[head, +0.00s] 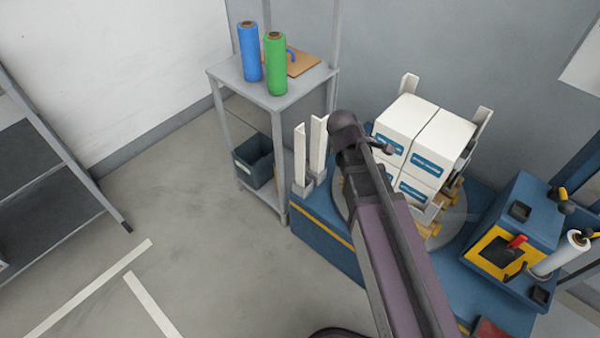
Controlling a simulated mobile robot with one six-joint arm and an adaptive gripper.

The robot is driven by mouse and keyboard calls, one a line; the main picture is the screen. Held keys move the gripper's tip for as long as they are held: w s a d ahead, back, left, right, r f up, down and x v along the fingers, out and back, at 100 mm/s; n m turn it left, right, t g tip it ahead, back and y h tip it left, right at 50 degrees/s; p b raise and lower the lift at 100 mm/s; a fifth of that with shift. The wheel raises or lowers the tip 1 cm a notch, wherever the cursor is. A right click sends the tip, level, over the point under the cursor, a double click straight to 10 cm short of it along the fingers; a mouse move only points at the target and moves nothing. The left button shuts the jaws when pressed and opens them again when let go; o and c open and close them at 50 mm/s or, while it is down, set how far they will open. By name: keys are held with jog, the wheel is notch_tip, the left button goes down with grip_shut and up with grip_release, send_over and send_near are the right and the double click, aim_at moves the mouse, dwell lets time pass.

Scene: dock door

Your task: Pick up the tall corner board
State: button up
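Two white corner boards stand upright side by side in grey holders at the left corner of the blue wrapping machine (318,233). The right one (318,145) reaches higher in the picture than the left one (300,155). My arm rises from the bottom right, and its dark upper end is just right of these boards, with no visible contact. My gripper's fingers cannot be made out; they seem hidden behind my arm.
White boxes (405,117) stand stacked on the machine, with more white boards at their corners (408,86). A grey shelf (228,72) behind holds a blue roll (249,52), a green roll (275,65) and a dark bin (254,160).

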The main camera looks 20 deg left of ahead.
jog(key=s+a+f+n+t+b, duration=0.1)
jog(key=a+f+n+t+b, duration=0.1)
jog(key=a+n+b, duration=0.3)
jog(key=s+a+f+n+t+b, duration=0.1)
jog(key=a+f+n+t+b, duration=0.2)
jog(key=a, duration=1.1)
jog(key=s+a+f+n+t+b, duration=0.1)
jog(key=a+f+n+t+b, duration=0.2)
jog(key=a+n+b, duration=0.4)
jog(key=a+n, duration=0.1)
jog(key=a, duration=0.2)
jog(key=shift+s, duration=0.4)
jog(key=shift+f, duration=0.1)
jog(key=b, duration=0.3)
send_near(299, 149)
jog(key=x, duration=0.3)
jog(key=shift+x, duration=0.85)
jog(key=shift+d, duration=0.15)
